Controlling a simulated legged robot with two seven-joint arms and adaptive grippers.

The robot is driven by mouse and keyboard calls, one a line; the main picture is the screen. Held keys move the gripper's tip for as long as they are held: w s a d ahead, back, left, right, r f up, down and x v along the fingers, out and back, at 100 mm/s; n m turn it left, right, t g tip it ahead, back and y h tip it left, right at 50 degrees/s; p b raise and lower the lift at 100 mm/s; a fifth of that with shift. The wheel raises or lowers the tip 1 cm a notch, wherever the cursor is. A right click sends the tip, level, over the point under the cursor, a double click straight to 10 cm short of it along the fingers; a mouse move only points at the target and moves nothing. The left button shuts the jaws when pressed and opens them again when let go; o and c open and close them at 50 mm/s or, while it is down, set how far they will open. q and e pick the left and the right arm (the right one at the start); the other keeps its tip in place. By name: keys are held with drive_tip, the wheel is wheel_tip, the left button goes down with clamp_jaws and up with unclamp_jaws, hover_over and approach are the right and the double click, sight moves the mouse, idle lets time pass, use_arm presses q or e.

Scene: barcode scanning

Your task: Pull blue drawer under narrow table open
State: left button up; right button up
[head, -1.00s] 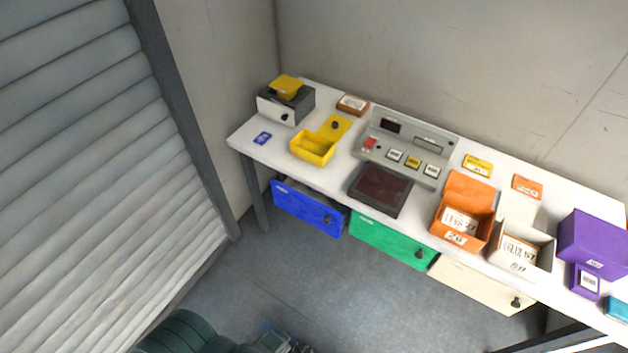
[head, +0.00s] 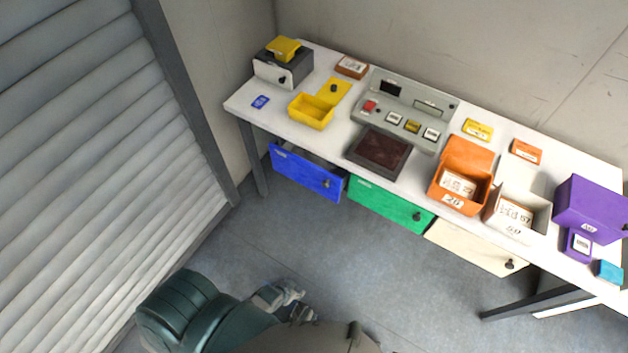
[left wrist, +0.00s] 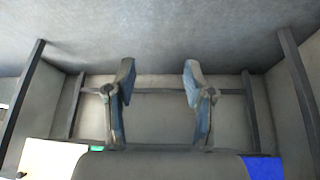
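The narrow white table (head: 243,107) stands along the back wall. The blue drawer (head: 305,172) hangs under its left part, with a dark round knob on its front. A narrow grey-dark gap shows behind its top edge. A blue corner of it also shows at the lower right of the left wrist view (left wrist: 262,167). My left gripper (head: 287,299) is low in front of the table, apart from the drawer. In the left wrist view its two fingers (left wrist: 160,95) are spread with nothing between them. My right gripper is not in view.
A green drawer (head: 390,205) and a cream drawer (head: 475,247) hang to the right of the blue one. Boxes, a yellow tray (head: 311,112) and a grey control panel (head: 408,110) stand on the table. A table leg (head: 252,160) is left of the blue drawer. The floor in front is clear.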

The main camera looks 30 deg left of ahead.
use_arm(q)
drive_tip(key=w+a+r+t+h, duration=0.1)
drive_tip(key=w+r+t, duration=0.5)
drive_tip(key=w+r, duration=0.4)
drive_tip(key=n+t+y, duration=0.1)
drive_tip(key=n+t, duration=0.1)
drive_tip(key=t, duration=0.4)
approach(324, 186)
drive_tip(key=s, duration=0.8)
drive_tip(key=shift+t, duration=0.3)
drive_tip(key=w, duration=0.5)
drive_tip(key=w+b, duration=0.1)
drive_tip(key=w, duration=0.4)
drive_tip(key=w+d+b, duration=0.1)
drive_tip(key=w, duration=0.5)
drive_tip(key=shift+w+f, duration=0.1)
drive_tip(key=shift+f, duration=0.1)
drive_tip(key=shift+w, duration=0.75)
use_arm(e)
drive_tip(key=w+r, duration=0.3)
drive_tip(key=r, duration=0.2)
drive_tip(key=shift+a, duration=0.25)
use_arm(q)
clamp_jaws()
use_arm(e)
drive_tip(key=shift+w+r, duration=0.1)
